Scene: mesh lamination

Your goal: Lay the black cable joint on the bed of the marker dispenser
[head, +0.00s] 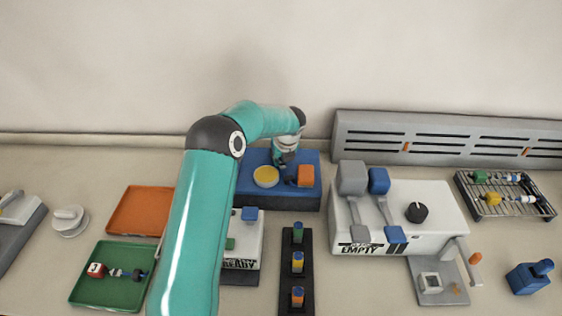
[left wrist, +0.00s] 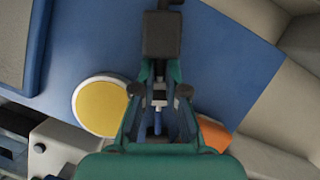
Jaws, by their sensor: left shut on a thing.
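My left gripper (head: 286,158) points down over the blue block station (head: 305,197) at the back middle. In the left wrist view its fingers (left wrist: 156,95) are shut on the black cable joint (left wrist: 161,35), whose dark square head sticks out past them. A pale and a blue part of the joint show between the fingers. The blue station bears a yellow disc (head: 266,176) and an orange block (head: 305,176). I cannot tell whether the joint touches its blue top. No readable label shows which station is the marker dispenser. My right gripper is not in view.
A white machine (head: 445,205) marked EMPTY stands to the right, a smaller one (head: 239,275) marked READY in front. A black peg strip (head: 284,255) lies between them. An orange tray (head: 132,215), green tray (head: 85,291) and wire rack (head: 538,205) lie at the sides.

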